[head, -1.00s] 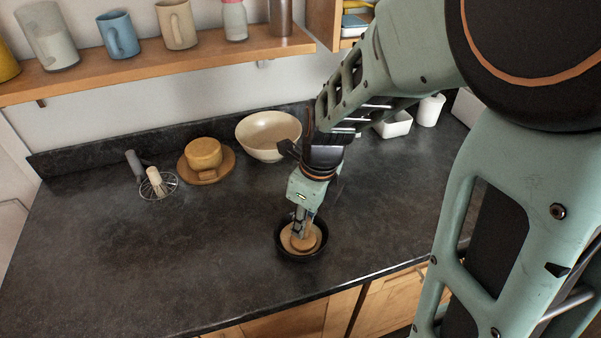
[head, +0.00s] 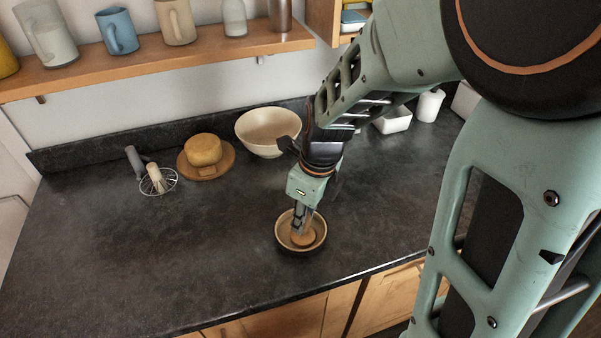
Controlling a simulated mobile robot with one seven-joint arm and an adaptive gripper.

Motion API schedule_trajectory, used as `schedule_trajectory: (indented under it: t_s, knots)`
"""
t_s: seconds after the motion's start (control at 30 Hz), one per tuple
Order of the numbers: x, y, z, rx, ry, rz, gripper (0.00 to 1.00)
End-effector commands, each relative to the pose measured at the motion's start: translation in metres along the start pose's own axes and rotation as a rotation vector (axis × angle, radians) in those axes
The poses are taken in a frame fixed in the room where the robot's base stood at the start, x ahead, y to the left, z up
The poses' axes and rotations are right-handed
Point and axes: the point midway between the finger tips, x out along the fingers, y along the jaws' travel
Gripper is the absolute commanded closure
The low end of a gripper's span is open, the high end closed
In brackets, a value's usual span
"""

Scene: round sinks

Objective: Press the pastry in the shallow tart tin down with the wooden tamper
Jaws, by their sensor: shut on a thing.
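The tart tin (head: 284,246) is a dark round dish on the worktop, near its front edge. The pale pastry (head: 286,230) now lines the inside of the tin and comes up the wall to near the rim. My gripper (head: 302,225) points down over the tin and is shut on the wooden tamper. The round wooden foot of the tamper (head: 305,240) is down inside the tin and seems to rest on the pastry. My fingers hide the upper part of the tamper and some of the pastry behind it.
A wire whisk (head: 158,181), a cheese (head: 204,150) on a round board (head: 224,164), a cream bowl (head: 263,139) and a white tub (head: 393,123) stand towards the back. A shelf (head: 150,68) holds mugs. The worktop left of the tin is clear.

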Motion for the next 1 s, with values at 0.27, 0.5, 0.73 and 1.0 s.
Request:
schedule_trajectory:
  t_s: [0.27, 0.5, 0.73, 1.0]
  knots:
    - [0.002, 0.001, -0.001, 0.000, 0.003, 0.002, 0.98]
    - [-0.008, 0.001, 0.000, 0.001, 0.003, 0.002, 0.98]
    - [-0.028, 0.000, 0.004, 0.000, 0.002, 0.001, 0.98]
    - [-0.050, 0.000, 0.007, 0.001, 0.001, 0.001, 0.98]
